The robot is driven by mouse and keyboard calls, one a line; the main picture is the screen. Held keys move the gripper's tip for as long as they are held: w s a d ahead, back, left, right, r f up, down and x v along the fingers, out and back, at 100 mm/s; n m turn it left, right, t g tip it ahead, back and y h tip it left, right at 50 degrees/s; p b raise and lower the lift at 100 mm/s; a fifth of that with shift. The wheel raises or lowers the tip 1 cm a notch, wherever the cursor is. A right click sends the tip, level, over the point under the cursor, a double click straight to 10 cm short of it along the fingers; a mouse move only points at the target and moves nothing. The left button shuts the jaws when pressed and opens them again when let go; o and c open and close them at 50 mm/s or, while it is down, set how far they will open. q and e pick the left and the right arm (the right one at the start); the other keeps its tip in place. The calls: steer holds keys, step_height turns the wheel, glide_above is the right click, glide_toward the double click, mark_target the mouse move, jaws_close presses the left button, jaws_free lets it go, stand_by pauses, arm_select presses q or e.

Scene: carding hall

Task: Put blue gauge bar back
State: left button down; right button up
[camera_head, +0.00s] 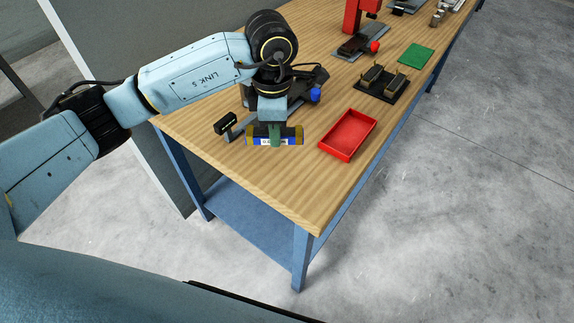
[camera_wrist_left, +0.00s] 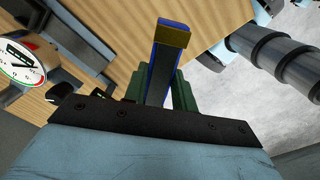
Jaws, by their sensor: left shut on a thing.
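The blue gauge bar (camera_head: 260,135) has gold ends and a pale label, and lies across the jaws in the head view. My left gripper (camera_head: 275,137) is shut on it near its middle, over the near left part of the workbench. I cannot tell how high the bar is above the wood. In the left wrist view the bar (camera_wrist_left: 166,66) sticks out from between the green fingers of the left gripper (camera_wrist_left: 160,88), gold end up. A black rack (camera_head: 372,90) with brownish blocks on it stands farther right on the bench. My right gripper is not in view.
A red tray (camera_head: 325,144) lies right of my left gripper. A small black stand (camera_head: 226,124) is close on its left. A device with a blue knob (camera_head: 315,95) stands behind it. Farther off are a green mat (camera_head: 416,53) and a red press (camera_head: 353,18). Bare wood lies in front.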

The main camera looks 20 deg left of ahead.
mark_target(287, 169)
arm_select(q)
steer(key=n, duration=0.2)
steer(key=d+n, duration=0.1)
steer(key=n, duration=0.1)
steer(key=shift+w+d+n, duration=0.1)
steer(key=shift+w+n, duration=0.1)
steer(key=shift+n, duration=0.2)
steer(key=n, duration=0.2)
steer(key=d+n+p, duration=0.1)
steer(key=n, duration=0.2)
steer(key=shift+w+f, duration=0.1)
steer(key=shift+w, duration=0.05)
steer(key=shift+f+n, duration=0.35)
steer(key=shift+n, duration=0.05)
step_height(287, 169, down, 9)
steer(key=shift+f, duration=0.15)
steer(key=shift+f+b, duration=0.2)
steer(key=shift+b, duration=0.1)
steer(key=c, duration=1.1)
jaws_free()
steer(key=shift+r, duration=0.2)
